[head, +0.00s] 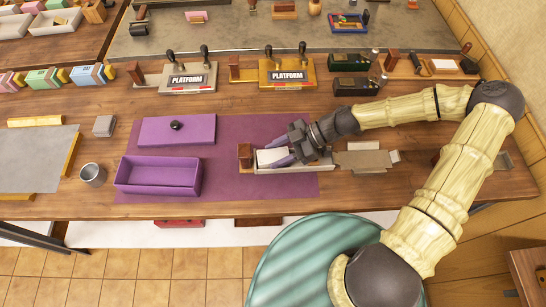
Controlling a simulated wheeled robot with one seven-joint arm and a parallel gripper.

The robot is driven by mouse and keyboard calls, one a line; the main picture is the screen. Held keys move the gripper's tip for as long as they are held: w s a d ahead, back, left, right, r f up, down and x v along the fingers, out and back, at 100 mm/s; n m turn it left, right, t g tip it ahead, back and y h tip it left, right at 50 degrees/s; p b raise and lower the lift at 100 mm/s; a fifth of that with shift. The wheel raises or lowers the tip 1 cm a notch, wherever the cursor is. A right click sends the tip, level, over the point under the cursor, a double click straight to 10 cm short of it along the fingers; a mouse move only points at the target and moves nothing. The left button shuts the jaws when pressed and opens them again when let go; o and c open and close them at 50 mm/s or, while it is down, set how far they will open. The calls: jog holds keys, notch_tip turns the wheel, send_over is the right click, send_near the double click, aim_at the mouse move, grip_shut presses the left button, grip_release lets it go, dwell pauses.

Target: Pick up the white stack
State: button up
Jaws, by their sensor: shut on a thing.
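The white stack (273,156) lies in a low, pale holder (292,169) with a brown wooden block at its left end, on the right part of the purple mat. My gripper (276,157) reaches in from the right with its purple-grey fingers at the stack. The fingers are shut on the stack, one on its far side and one toward its near side. The stack still appears level inside the holder; whether it is lifted at all I cannot tell. My gripper's body hides the stack's right end.
An open purple box (158,190) and its purple lid (177,130) are on the mat's (240,125) left part. A metal cup (93,174) and grey block (104,126) stand further left. Two platform presses (188,79) stand behind. A flat tan piece (362,160) lies right of the holder.

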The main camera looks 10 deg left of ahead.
aim_at(278, 154)
jog(key=shift+r, duration=0.2)
jog(key=shift+c, duration=1.1)
notch_tip(278, 154, up, 10)
jog(key=b, duration=0.1)
jog(key=shift+f, duration=0.2)
jog(key=shift+w+f, duration=0.1)
